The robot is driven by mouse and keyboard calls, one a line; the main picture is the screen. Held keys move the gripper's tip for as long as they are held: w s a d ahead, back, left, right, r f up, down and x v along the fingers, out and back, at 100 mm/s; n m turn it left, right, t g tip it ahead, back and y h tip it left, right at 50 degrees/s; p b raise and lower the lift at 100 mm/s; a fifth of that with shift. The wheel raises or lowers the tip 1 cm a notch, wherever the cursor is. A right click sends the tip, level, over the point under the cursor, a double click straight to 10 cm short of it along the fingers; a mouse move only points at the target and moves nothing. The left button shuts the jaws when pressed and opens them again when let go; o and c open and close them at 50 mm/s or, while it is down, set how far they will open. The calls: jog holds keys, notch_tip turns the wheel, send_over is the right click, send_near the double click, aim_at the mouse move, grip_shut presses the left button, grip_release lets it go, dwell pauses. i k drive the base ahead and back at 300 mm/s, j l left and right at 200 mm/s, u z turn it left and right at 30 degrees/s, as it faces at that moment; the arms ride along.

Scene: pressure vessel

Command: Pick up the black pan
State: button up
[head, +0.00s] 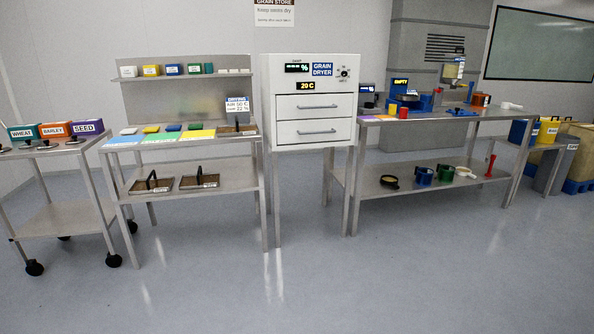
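I cannot single out the black pan for certain at this distance. A small round black-rimmed dish (389,182) with a tan inside lies on the lower shelf of the right bench, at its left. A dark, low item (408,99) stands among other things on that bench's top, partly hidden by its neighbours. My gripper is not in view.
The right bench (425,115) also holds blue and green cups (444,174) below. The grain dryer (312,100) stands left of it. Further left are a bench with trays (199,182) and a wheeled cart (60,205). The front floor is clear.

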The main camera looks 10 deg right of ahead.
aim_at(388, 180)
jog(key=i+l+z, duration=0.1)
jog(key=i+z, duration=0.25)
jog(key=i, duration=0.6)
jog(key=i+j+z, duration=0.2)
jog(key=i+z, duration=0.15)
jog(key=i, duration=0.6)
jog(key=i+l+z, duration=0.2)
jog(key=i, duration=0.55)
jog(key=i+j+z, duration=0.2)
jog(key=i, duration=0.5)
jog(key=i+j+z, duration=0.15)
jog(key=i, duration=0.6)
jog(key=i+z, duration=0.15)
jog(key=i, duration=0.45)
jog(key=i+j+z, duration=0.15)
jog(key=i, duration=0.5)
